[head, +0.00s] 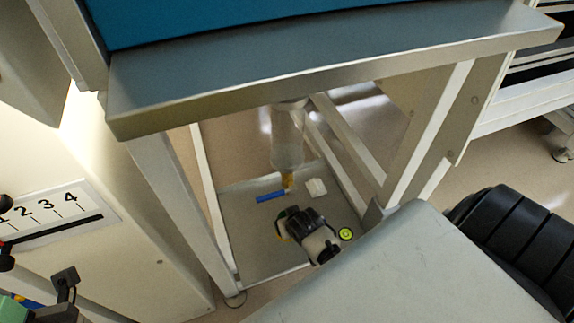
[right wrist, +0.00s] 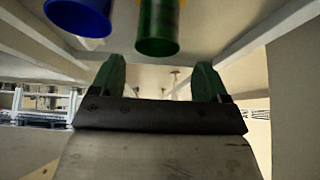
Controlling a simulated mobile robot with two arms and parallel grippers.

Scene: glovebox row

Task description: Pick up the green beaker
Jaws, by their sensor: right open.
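The green beaker (right wrist: 158,28) shows at the top middle of the right wrist view, cut off by the upper edge. It is beyond the fingertips of my right gripper (right wrist: 159,76), roughly in line with the gap between them. The two dark green fingers stand wide apart with nothing between them, and the beaker looks clear of both.
A blue vessel (right wrist: 80,15) is left of the beaker. In the head view, a steel bench edge (head: 330,75) overhangs a low shelf (head: 250,240). Frame legs (head: 174,205) stand close around.

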